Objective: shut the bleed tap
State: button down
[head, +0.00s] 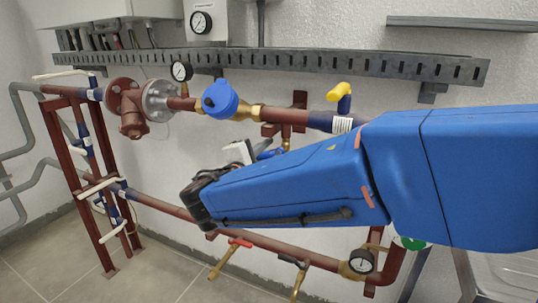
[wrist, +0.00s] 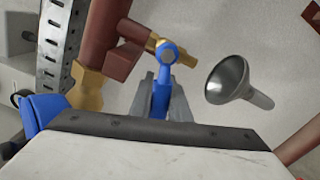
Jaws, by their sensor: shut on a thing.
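The bleed tap is a small brass cock with a blue lever. In the wrist view the blue lever (wrist: 168,52) is at top centre, its hub on the brass body (wrist: 185,59), which comes off a dark red pipe block. My gripper (wrist: 162,98) has its grey fingers on either side of the lever's lower part and is shut on it. In the head view the brass tap body (head: 286,144) shows just above my blue arm, with a bit of blue beside it. My arm hides most of my gripper there.
A grey metal funnel (wrist: 229,79) is close to the right of the tap. A slotted grey cable tray (head: 330,62) runs above the red pipe. A yellow-handled valve (head: 340,92), a blue round meter (head: 220,99) and gauges are nearby.

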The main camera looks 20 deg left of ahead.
jog(key=shift+a+r+m, duration=0.1)
jog(key=shift+r+m, duration=0.3)
jog(key=shift+m, duration=0.6)
jog(key=c, duration=1.7)
grip_release()
jog(key=shift+o, duration=0.2)
jog(key=shift+r, duration=0.1)
